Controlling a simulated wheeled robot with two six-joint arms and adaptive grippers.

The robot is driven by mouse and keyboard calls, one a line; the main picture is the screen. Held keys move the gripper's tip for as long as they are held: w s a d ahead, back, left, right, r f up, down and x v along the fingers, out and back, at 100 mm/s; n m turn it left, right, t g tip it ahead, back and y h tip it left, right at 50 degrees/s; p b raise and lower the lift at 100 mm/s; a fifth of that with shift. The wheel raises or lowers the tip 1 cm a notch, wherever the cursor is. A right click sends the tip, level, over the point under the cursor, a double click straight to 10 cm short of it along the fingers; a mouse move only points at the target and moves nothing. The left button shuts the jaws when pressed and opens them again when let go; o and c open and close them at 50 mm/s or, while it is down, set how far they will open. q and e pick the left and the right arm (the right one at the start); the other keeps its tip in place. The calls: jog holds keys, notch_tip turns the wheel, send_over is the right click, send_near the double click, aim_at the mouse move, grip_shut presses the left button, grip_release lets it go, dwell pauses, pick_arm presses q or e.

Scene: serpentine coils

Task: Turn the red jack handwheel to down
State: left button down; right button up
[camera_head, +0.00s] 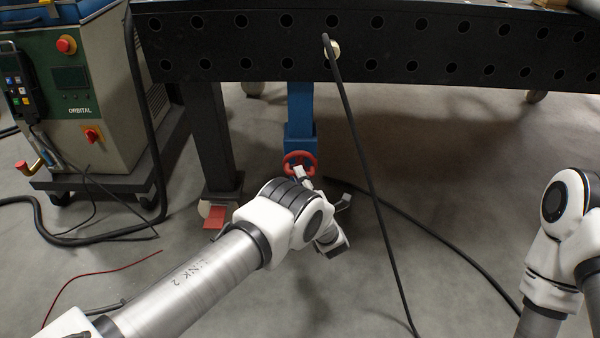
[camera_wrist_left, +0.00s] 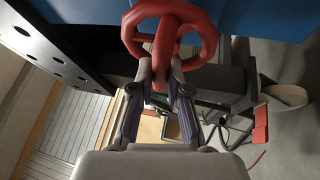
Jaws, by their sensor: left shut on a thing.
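The red jack handwheel (camera_head: 299,163) is on the front of the blue jack post (camera_head: 300,108) below the dark table. It shows large at the top of the left wrist view (camera_wrist_left: 172,30). My left gripper (camera_wrist_left: 164,78) has its two fingers on either side of the wheel's lower red part and is shut on it. In the head view the left gripper (camera_head: 302,173) is at the wheel's lower edge, partly hidden by my own wrist. My right gripper is not in view; only part of the right arm shows at the right edge.
A black perforated table (camera_head: 400,45) spans the top, with a dark leg (camera_head: 209,140) and a red foot pedal (camera_head: 215,217) left of the jack. A black cable (camera_head: 368,170) hangs right of my left wrist. A green orbital welder (camera_head: 85,100) stands left. Floor at centre right is mostly clear.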

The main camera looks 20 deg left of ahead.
pick_arm(q)
jog(key=shift+n, duration=0.4)
jog(key=c, duration=1.1)
grip_release()
jog(key=shift+c, duration=0.2)
